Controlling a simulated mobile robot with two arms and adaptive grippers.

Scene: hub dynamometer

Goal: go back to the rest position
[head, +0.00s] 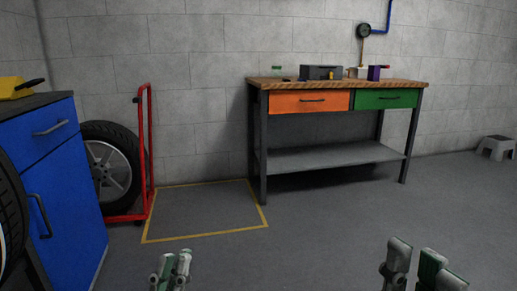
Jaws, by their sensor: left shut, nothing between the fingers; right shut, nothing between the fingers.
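My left gripper (174,268) shows at the bottom of the head view, left of the middle. Its fingers are shut and hold nothing. My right gripper (416,265) shows at the bottom right, also shut and empty. Both are over the open grey floor, apart from each other and touching nothing that I can see. The lower parts of both arms are cut off by the picture's edge.
A workbench (343,84) with an orange drawer (308,103) and a green drawer (386,99) stands at the back wall. A blue cabinet (66,185) is at the left, beside a red hand truck (150,150) with a wheel (111,170). A yellow-outlined floor square (205,236) is clear.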

